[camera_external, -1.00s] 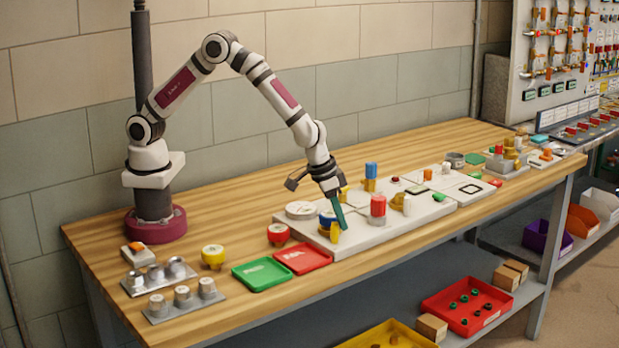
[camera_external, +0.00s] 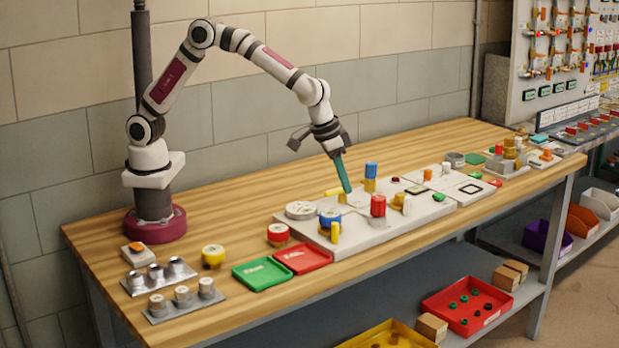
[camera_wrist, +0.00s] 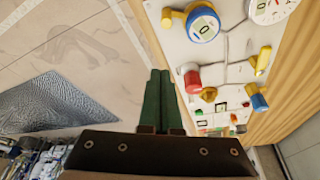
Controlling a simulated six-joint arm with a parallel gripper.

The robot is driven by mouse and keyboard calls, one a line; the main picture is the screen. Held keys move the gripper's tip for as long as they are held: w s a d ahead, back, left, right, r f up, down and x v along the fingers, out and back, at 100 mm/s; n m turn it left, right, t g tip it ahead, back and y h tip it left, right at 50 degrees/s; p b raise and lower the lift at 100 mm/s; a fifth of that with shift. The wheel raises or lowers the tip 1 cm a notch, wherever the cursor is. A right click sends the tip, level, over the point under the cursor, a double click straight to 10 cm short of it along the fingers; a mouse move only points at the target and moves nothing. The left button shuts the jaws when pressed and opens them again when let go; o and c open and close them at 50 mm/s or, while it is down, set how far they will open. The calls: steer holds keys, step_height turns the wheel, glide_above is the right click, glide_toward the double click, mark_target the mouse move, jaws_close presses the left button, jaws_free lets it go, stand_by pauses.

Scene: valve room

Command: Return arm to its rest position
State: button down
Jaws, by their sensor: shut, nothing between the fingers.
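My gripper (camera_external: 344,176) is at the end of my raised arm, above the white valve board (camera_external: 345,240) on the wooden bench. Its green fingers are together and hold nothing. In the wrist view the two green fingers of my gripper (camera_wrist: 161,85) lie side by side, with the board (camera_wrist: 185,45) to their right. The fingertips appear above the board's back part; their exact height is hard to tell.
The board carries a blue-topped valve (camera_external: 329,217), a red cylinder (camera_external: 378,205) and a blue cylinder (camera_external: 371,170). Green (camera_external: 262,274) and red (camera_external: 303,259) trays lie in front. A wall stands behind the bench. The bench's back strip is mostly clear.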

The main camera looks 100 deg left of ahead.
steer(key=shift+s, duration=0.1)
stand_by(0.3)
steer(key=s+a+r+m+g, duration=0.1)
steer(key=s+a+r+m, duration=0.15)
steer(key=s, duration=0.55)
steer(key=s+a+r+m+g, duration=0.1)
steer(key=s+a+r, duration=0.15)
steer(key=s, duration=0.45)
steer(key=s+a+r+m, duration=0.2)
steer(key=s+r, duration=0.1)
steer(key=s, duration=0.5)
steer(key=s+a+f+m+g, duration=0.1)
steer(key=s+m, duration=0.3)
steer(key=s, duration=1)
steer(key=shift+a+f+g+y, duration=0.3)
steer(key=shift+a+f+g, duration=0.1)
steer(key=shift+f, duration=0.25)
